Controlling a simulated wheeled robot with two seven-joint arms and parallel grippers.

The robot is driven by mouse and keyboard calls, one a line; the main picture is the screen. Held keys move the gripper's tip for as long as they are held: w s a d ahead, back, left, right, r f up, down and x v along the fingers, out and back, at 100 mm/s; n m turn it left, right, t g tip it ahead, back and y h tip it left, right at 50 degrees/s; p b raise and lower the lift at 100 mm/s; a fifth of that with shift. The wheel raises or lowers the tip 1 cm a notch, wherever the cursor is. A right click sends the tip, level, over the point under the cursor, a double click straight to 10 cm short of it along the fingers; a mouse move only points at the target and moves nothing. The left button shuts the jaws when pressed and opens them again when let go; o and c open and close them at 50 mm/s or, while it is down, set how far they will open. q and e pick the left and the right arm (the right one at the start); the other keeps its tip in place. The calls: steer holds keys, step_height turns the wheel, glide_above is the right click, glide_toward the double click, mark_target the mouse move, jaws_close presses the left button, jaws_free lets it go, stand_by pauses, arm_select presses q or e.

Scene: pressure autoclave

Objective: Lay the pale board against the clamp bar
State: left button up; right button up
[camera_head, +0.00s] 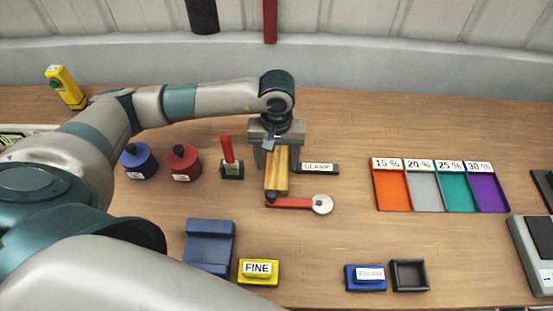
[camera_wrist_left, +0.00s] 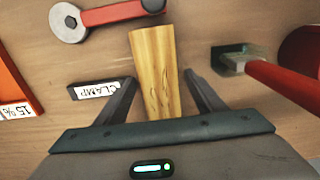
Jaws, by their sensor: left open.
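The pale board (camera_head: 276,172) is a yellowish wooden strip lying on the table, its far end under my left gripper (camera_head: 270,147). In the left wrist view the board (camera_wrist_left: 154,70) runs between the two fingers of the left gripper (camera_wrist_left: 161,78). The fingers are open, with a gap on each side of the board. A dark bar labelled CLAMP (camera_head: 318,168) lies just right of the board; it also shows in the left wrist view (camera_wrist_left: 98,90), beside one finger. The board's far end is hidden by the gripper. My right gripper is not in view.
A red lever with a silver disc (camera_head: 321,204) lies at the board's near end. A red-handled stand (camera_head: 231,168) is to the left, beside red (camera_head: 183,164) and blue (camera_head: 138,162) pots. Coloured trays (camera_head: 391,190) stand at right. The table between is clear.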

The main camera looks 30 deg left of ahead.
mark_target(278, 164)
arm_select(q)
steer(key=shift+r, duration=0.1)
steer(key=shift+r, duration=0.1)
steer(key=shift+w+d+r, duration=0.1)
steer(key=shift+r, duration=0.1)
step_height(278, 164, up, 12)
steer(key=b, duration=0.4)
steer(key=shift+f, duration=0.25)
